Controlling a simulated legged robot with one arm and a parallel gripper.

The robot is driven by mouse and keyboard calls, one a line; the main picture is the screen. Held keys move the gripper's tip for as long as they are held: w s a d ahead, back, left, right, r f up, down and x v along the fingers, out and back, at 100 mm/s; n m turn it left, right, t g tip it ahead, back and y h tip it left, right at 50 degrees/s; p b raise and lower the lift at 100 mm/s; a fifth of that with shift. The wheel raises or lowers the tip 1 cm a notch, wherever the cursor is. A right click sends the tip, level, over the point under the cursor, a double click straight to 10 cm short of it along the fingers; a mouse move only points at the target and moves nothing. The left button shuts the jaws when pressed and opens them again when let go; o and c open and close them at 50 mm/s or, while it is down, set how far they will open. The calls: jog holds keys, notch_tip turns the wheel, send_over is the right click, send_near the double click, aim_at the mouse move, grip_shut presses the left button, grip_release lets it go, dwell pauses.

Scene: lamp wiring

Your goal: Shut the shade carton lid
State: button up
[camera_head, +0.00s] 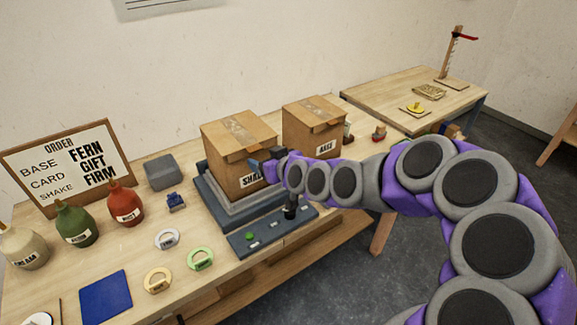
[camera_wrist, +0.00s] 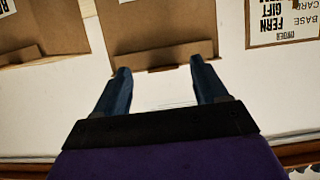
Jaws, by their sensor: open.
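The shade carton (camera_head: 232,165) is a brown cardboard box whose label reads "SHA", the rest hidden by my gripper. It stands on a grey stepped platform (camera_head: 212,196). Its lid (camera_head: 238,130) lies across the top, with a tape strip and a front flap over the edge; whether it is fully shut I cannot tell. My gripper (camera_head: 262,165) is at the carton's front right, near the label. In the wrist view, my open gripper (camera_wrist: 160,72) has its fingertips apart, with a carton (camera_wrist: 160,25) and its flap edge beyond them. Contact is unclear.
A second carton labelled "BASE" (camera_head: 312,125) stands close on the right. A dark control panel (camera_head: 270,232) lies in front. Bottles (camera_head: 125,203), rings (camera_head: 200,259) and a blue mat (camera_head: 105,294) lie to the left. An order board (camera_head: 68,165) stands behind the bottles.

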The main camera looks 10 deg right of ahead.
jog(key=b+v, duration=0.1)
jog(key=v, duration=1.1)
jog(key=shift+s+d, duration=0.2)
jog(key=shift+d, duration=0.15)
jog(key=s+a+f+g+h, duration=0.1)
jog(key=s+f+g, duration=0.35)
jog(key=s, duration=0.25)
jog(key=s+f+g+h, duration=0.1)
jog(key=s+f+g, duration=0.35)
jog(key=s, duration=0.35)
jog(key=s+d+m+g+h, duration=0.2)
jog(key=s+m+g+h, duration=0.1)
jog(key=s, duration=1.5)
jog(key=shift+d+m+g, duration=0.3)
jog(key=shift+m+g, duration=0.4)
jog(key=shift+g, duration=0.5)
